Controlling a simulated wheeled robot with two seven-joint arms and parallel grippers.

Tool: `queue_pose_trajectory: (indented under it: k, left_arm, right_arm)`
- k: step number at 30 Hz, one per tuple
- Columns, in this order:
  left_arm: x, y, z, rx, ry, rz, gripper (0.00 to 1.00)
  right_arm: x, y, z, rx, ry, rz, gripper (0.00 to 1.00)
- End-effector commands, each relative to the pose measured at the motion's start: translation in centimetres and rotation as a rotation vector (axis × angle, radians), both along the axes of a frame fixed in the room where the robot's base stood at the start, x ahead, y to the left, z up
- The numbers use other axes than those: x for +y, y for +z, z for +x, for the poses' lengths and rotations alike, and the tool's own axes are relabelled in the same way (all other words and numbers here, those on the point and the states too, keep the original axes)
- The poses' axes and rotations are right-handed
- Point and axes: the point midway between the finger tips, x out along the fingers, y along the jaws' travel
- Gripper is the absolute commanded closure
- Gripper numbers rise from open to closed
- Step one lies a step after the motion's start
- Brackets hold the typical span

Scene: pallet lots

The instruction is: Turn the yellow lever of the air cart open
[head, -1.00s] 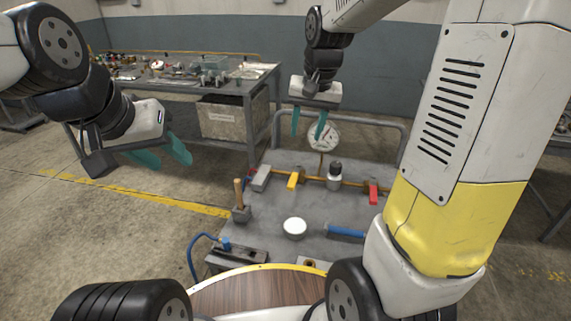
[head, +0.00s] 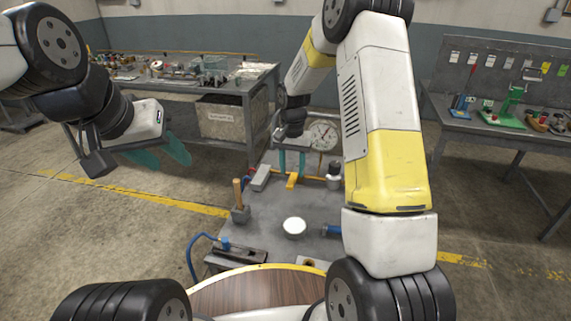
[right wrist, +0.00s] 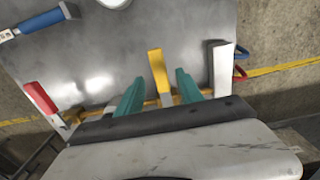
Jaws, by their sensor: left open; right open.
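The yellow lever (head: 292,181) sits on the brass pipe along the far side of the grey cart top (head: 265,226). In the right wrist view the yellow lever (right wrist: 157,68) points away from the pipe over the cart top. My right gripper (head: 292,176) is open above the lever. In the right wrist view its teal fingers (right wrist: 157,88) stand on either side of the lever, apart from it. My left gripper (head: 160,158) is open and empty, in the air left of the cart.
A red lever (right wrist: 42,98) and a grey block (right wrist: 222,68) flank the yellow lever. A gauge (head: 322,134) rises behind. A wooden-handled tool (head: 238,196), a white round lid (head: 294,226) and a blue-handled tool (head: 332,231) are on the cart. Benches stand behind.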

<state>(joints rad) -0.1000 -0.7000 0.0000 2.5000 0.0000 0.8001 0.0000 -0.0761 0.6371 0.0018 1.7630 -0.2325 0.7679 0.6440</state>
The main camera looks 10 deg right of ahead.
Motion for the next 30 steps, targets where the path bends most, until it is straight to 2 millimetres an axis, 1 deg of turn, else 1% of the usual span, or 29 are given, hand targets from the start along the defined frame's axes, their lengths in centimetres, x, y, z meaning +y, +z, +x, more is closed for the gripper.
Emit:
queue_pose_trajectory:
  k: [1, 3, 7, 11, 17, 21, 23, 24, 30]
  left_arm:
    - [0.0, 0.0, 0.0, 0.000, 0.000, 0.000, 0.56]
    - [0.0, 0.0, 0.0, 0.000, 0.000, 0.000, 0.56]
    - [0.0, 0.0, 0.0, 0.000, 0.000, 0.000, 0.56]
    - [0.0, 0.0, 0.0, 0.000, 0.000, 0.000, 0.56]
    - [0.0, 0.0, 0.0, 0.000, 0.000, 0.000, 0.56]
    - [0.0, 0.0, 0.0, 0.000, 0.000, 0.000, 0.56]
    - [0.0, 0.0, 0.0, 0.000, 0.000, 0.000, 0.56]
    - [0.0, 0.0, 0.0, 0.000, 0.000, 0.000, 0.56]
    - [0.0, 0.0, 0.0, 0.000, 0.000, 0.000, 0.56]
  right_arm:
    - [0.0, -0.9, -0.1, 0.003, 0.000, 0.000, 0.56]
    - [0.0, -1.8, -0.1, 0.004, 0.000, -0.001, 0.56]
    - [0.0, -3.0, -0.1, 0.001, 0.000, -0.001, 0.56]
    - [0.0, -3.4, -0.1, 0.001, 0.000, 0.000, 0.56]
    - [0.0, -3.3, 0.0, 0.000, 0.000, 0.000, 0.56]
    - [0.0, -3.3, 0.0, 0.000, 0.000, 0.000, 0.84]
    - [0.0, -3.3, 0.0, 0.000, 0.000, 0.000, 0.96]
    - [0.0, -3.3, 0.0, 0.000, 0.000, 0.000, 1.00]
    - [0.0, -3.3, 0.0, 0.000, 0.001, 0.000, 1.00]
